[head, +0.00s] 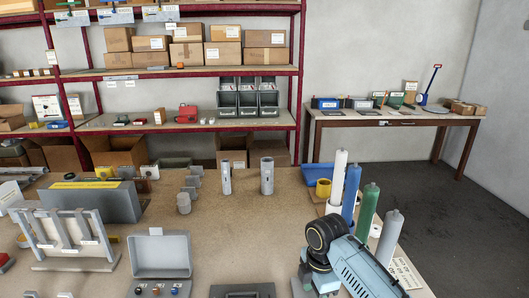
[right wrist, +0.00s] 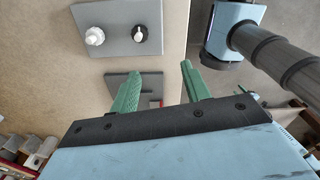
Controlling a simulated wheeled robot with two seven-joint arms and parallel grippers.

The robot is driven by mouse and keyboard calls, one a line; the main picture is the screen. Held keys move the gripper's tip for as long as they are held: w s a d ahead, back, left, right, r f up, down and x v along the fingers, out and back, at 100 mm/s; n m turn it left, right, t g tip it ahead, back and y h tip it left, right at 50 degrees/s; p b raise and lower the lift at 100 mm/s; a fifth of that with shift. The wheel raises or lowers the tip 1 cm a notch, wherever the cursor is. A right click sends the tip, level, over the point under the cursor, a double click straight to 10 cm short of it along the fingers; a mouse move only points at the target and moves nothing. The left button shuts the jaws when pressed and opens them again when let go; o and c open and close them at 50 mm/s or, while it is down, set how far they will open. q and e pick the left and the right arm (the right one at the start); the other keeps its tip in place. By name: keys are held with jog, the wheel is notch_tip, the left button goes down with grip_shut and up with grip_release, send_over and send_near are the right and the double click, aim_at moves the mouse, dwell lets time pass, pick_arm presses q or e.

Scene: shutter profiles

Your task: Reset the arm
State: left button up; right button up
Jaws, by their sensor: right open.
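My right arm (head: 360,265) reaches over the front right of the workbench in the head view, bent with its dark joint at the left. Its gripper is not visible there. In the right wrist view my right gripper (right wrist: 160,70) shows two green fingers spread wide apart, with nothing between them. Beyond the fingers lie a grey panel (right wrist: 118,42) with a white knob and a black knob, and a second grey plate partly hidden by the left finger. My left gripper is in neither view.
The workbench (head: 235,220) is bare in its middle. Tall white, blue (head: 350,192), green (head: 367,210) and grey (head: 388,238) cylinders stand close beside my right arm. An open grey box (head: 160,255) sits at the front. A shelf and side table (head: 400,118) stand behind.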

jog(key=s+f+m+t+y, duration=0.1)
jog(key=s+f+m, duration=0.25)
jog(key=s, duration=0.35)
jog(key=s+f+m+t, duration=0.1)
jog(key=s+f+m, duration=0.2)
jog(key=s+m, duration=0.35)
jog(key=s+d+r+m+t+h, duration=0.15)
jog(key=s+d+m, duration=0.25)
jog(key=s, duration=0.4)
jog(key=s+d+r+m, duration=0.3)
jog(key=s+d+m, duration=0.15)
jog(key=s, duration=0.35)
notch_tip(320, 180, down, 29)
jog(key=s+g+b, duration=0.1)
jog(key=b, duration=0.4)
jog(key=s+d+f+b, duration=0.1)
jog(key=s+f+b, duration=0.1)
jog(key=s+f, duration=0.6)
jog(key=s+d+f+g+b, duration=0.1)
jog(key=s+d+f+b, duration=0.1)
jog(key=s+f, duration=0.7)
notch_tip(320, 180, down, 4)
jog(key=shift+f+b, duration=0.25)
jog(key=shift+b, duration=0.6)
jog(key=shift+g, duration=0.25)
